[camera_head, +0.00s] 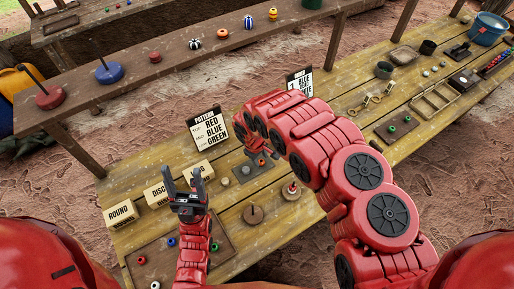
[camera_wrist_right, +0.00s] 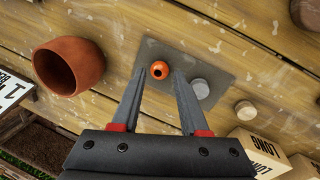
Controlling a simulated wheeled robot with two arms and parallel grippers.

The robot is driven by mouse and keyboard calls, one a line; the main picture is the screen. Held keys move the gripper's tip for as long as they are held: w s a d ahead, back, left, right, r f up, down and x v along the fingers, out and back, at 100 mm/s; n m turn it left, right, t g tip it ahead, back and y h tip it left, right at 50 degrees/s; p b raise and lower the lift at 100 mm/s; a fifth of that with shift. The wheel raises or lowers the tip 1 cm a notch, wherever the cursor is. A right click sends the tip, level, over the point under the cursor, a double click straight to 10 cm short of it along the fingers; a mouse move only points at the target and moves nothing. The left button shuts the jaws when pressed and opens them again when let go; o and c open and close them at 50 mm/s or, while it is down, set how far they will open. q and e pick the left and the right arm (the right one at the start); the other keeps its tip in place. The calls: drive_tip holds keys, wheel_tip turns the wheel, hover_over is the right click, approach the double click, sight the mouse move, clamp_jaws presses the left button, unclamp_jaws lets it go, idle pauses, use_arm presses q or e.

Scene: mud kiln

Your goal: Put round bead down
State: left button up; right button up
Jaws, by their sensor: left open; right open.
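The round bead, orange with a dark hole, shows between my right fingertips in the right wrist view (camera_wrist_right: 160,70). It appears to rest on a flat grey plate (camera_wrist_right: 218,72), with a gap visible to each finger. My right gripper (camera_wrist_right: 160,76) is open around the bead. In the head view the bead (camera_head: 262,162) is small beside the right gripper, which is partly hidden by my arm. My left gripper (camera_head: 184,176) is open and empty, fingers pointing up, in front of the labelled blocks.
Labelled blocks (camera_head: 121,213) line the table's left side. A pattern card (camera_head: 208,130) stands behind. A terracotta cup (camera_wrist_right: 68,66) and a grey peg (camera_wrist_right: 200,88) are near the bead.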

drive_tip(key=p+v, duration=0.2)
drive_tip(key=v, duration=0.7)
drive_tip(key=shift+w+r, duration=0.2)
drive_tip(key=shift+s+f, duration=0.1)
